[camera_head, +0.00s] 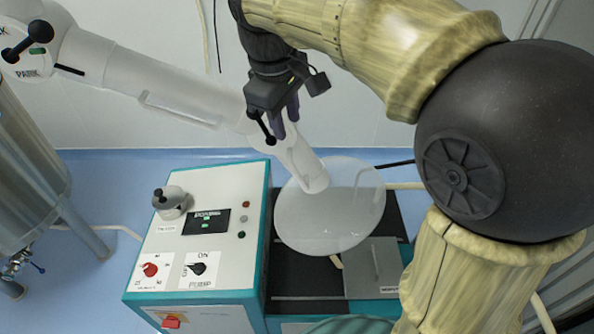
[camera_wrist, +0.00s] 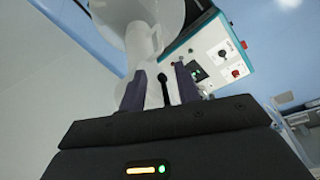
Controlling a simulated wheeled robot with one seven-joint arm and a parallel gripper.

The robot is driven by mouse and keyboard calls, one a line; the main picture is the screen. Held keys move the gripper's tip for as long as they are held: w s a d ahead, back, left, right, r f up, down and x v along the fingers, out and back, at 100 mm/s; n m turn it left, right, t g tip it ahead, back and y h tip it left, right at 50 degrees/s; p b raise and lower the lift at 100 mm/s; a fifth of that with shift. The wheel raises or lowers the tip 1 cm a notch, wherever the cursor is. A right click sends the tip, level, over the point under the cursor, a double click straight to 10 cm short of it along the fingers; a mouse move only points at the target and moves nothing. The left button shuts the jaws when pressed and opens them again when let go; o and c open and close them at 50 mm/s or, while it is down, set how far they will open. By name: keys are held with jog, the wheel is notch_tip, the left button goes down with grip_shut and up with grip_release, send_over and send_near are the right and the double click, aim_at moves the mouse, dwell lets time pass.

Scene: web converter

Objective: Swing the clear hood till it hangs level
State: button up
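The clear hood (camera_head: 345,225) is a round translucent disc at the end of a jointed white extraction arm (camera_head: 185,90). It hangs tilted over the machine, its face turned partly towards the head camera. It also shows in the wrist view (camera_wrist: 160,16) at the top. A small black handle (camera_head: 268,130) sticks out at the white joint above the hood. My gripper (camera_head: 282,122) is beside this joint, fingers pointing down. In the wrist view, my gripper's dark fingers (camera_wrist: 163,85) stand apart, with the black handle (camera_wrist: 165,88) between them. I see gaps beside the handle; contact is unclear.
Below the hood stands a teal-and-white machine (camera_head: 205,250) with knobs and a small display. A grey plate (camera_head: 375,265) lies under the hood's right side. A steel tank (camera_head: 30,180) stands at the left. Another black handle (camera_head: 28,42) sits on the arm's upper joint.

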aim_at(297, 177)
jog(key=p+x, duration=0.3)
jog(key=x, duration=1.4)
jog(key=shift+w+f, duration=0.15)
jog(key=shift+f, duration=0.15)
jog(key=shift+a, duration=0.1)
jog(key=c, duration=0.3)
grip_shut()
